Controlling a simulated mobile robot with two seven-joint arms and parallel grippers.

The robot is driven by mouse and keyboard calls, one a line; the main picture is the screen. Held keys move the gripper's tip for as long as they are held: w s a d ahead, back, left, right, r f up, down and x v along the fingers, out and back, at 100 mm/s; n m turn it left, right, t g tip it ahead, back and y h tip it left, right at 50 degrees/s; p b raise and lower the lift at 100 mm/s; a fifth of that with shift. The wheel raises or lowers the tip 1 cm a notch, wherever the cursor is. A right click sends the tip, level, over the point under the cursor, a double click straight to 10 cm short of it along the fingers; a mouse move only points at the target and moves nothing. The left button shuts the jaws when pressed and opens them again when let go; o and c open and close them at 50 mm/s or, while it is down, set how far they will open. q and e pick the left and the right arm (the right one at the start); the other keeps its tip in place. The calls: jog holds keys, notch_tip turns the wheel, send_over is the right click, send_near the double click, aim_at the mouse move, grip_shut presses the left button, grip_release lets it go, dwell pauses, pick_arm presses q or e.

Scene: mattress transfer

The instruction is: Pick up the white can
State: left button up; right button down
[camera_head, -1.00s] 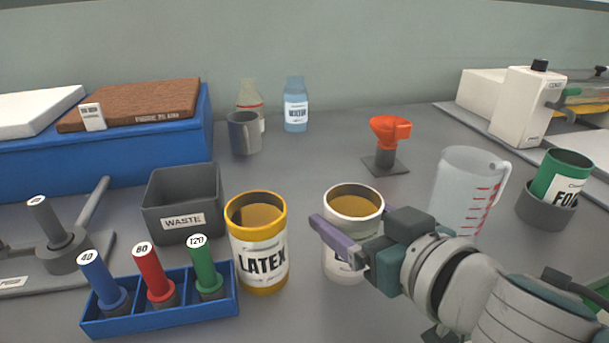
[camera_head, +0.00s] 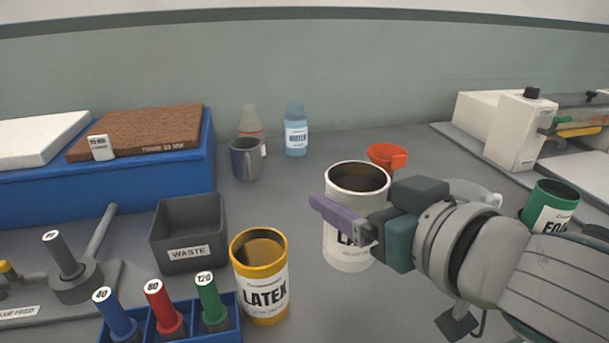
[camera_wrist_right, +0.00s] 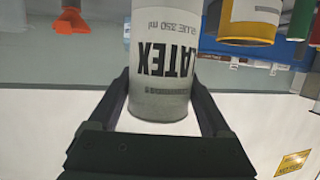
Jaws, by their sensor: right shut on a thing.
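The white can (camera_head: 347,254) with a LATEX label and an open, dark-looking top is right of centre in the head view. My right gripper (camera_head: 348,222) is shut on the white can, with a purple finger across its front. In the right wrist view the can (camera_wrist_right: 163,75) shows upside down between the two dark fingers (camera_wrist_right: 165,110), and its base appears clear of the table. My left gripper is not in view.
A yellow LATEX can (camera_head: 263,292) stands left of the white can. A grey WASTE bin (camera_head: 188,253) and blue rack (camera_head: 228,325) are further left. An orange funnel (camera_head: 385,155) and clear jug (camera_head: 478,192) are partly hidden behind my right arm.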

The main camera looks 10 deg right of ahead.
jog(key=shift+r+p, duration=1.45)
jog(key=shift+r, duration=4.05)
jog(key=shift+r, duration=0.15)
